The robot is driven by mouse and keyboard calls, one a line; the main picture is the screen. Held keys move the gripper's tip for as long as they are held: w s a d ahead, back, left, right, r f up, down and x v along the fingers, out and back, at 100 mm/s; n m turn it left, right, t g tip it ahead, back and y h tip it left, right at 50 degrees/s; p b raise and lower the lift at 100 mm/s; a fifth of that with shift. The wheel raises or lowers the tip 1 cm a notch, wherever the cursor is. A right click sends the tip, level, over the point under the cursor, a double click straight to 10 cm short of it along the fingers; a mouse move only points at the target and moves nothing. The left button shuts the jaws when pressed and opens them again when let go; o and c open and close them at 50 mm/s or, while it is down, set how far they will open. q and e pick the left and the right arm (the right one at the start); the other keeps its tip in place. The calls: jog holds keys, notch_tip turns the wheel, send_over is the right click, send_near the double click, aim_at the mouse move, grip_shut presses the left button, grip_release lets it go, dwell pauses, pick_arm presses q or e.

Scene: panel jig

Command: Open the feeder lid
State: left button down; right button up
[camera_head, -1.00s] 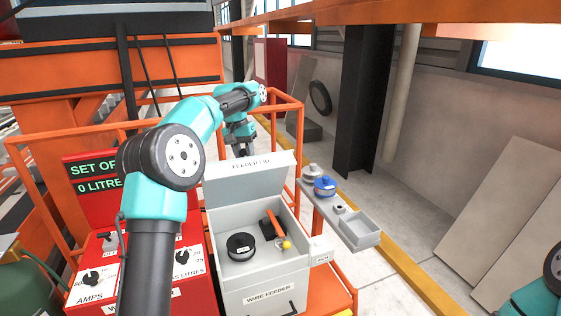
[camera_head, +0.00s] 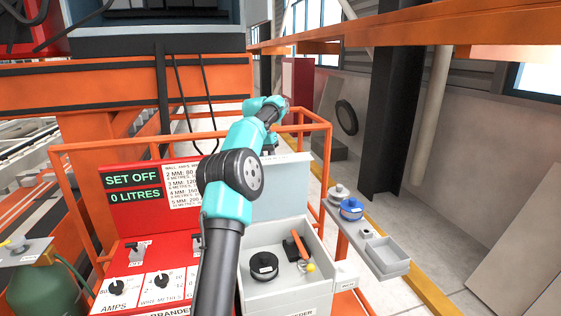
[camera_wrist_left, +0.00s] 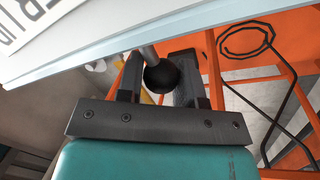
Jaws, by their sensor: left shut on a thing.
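The grey feeder lid (camera_head: 283,188) stands raised, roughly upright, at the back of the open wire feeder box (camera_head: 322,262). My left arm reaches over the control panel to behind the lid's top edge, where the left gripper is mostly hidden in the head view. In the left wrist view the left gripper (camera_wrist_left: 158,80) is shut on the lid's round black knob (camera_wrist_left: 163,77), which sits on a short grey stem. The lid's lettered face (camera_wrist_left: 50,35) fills the top left there. My right gripper is out of view.
A side shelf (camera_head: 388,257) holds a blue spool (camera_head: 351,209). The red control panel (camera_head: 140,262) is left; orange rails (camera_head: 325,165) run behind.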

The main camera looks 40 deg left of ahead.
pick_arm(q)
jog(key=shift+s+a+f, duration=0.15)
jog(key=shift+a+f, duration=0.1)
jog(key=c, duration=0.8)
grip_release()
jog(key=shift+s+a+r, duration=0.1)
jog(key=shift+r, duration=0.15)
